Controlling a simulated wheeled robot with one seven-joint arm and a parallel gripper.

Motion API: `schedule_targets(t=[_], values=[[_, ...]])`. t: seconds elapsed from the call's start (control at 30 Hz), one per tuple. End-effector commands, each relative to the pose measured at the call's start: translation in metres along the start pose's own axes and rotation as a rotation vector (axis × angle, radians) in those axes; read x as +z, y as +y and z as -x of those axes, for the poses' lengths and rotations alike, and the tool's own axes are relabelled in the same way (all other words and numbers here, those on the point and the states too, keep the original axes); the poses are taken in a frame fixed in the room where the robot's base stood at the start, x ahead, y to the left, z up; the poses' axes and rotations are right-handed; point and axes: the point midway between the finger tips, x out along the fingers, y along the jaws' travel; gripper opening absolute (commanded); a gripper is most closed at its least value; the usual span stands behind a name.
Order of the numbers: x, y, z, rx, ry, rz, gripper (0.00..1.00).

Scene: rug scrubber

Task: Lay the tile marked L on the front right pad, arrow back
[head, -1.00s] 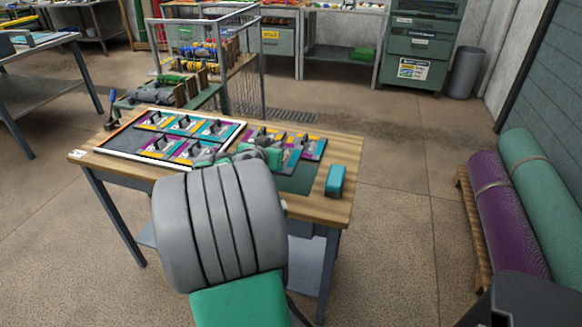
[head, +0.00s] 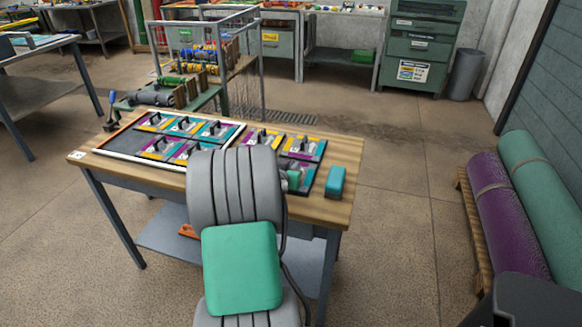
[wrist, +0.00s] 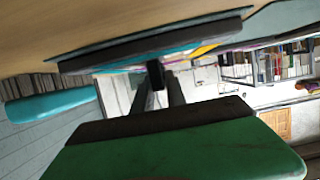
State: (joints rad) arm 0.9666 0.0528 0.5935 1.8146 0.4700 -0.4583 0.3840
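In the head view, a tile (head: 311,178) with teal and purple on its face is at the front right of the group on the table's right half. My gripper (head: 291,181) is beside it, mostly hidden behind my own arm. In the wrist view my gripper's two dark fingers (wrist: 160,86) stand close on either side of the tile's black handle and look shut on it. The tile (wrist: 150,47) shows edge-on, flat and at or very near the table surface. Its letter and arrow cannot be read, and the pad under it is hidden.
A teal block (head: 335,182) stands just right of the tile. Other handled tiles (head: 303,147) lie behind it. A white-framed tray (head: 122,155) with several tiles fills the table's left half. The wooden table's (head: 330,211) front right corner is bare.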

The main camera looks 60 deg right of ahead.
Motion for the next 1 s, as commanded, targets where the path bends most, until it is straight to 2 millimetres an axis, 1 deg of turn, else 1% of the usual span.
schedule_targets(t=[0.03,0.2,0.4,0.53,0.57,0.67,0.9,1.0], values=[[-0.001,0.0,0.0,0.0,0.0,0.0,0.22],[-0.001,0.0,0.0,0.0,0.0,0.0,0.36],[-0.001,0.0,0.0,0.0,0.0,0.0,0.36],[-0.006,0.0,0.003,0.0,0.001,0.0,0.36],[-0.005,-0.001,0.007,-0.001,0.002,0.0,0.36],[-0.005,-0.001,0.027,-0.003,0.003,0.001,0.36],[-0.005,-0.002,0.09,-0.005,0.003,0.0,0.36],[-0.004,-0.002,0.108,-0.004,0.003,0.0,0.36]])
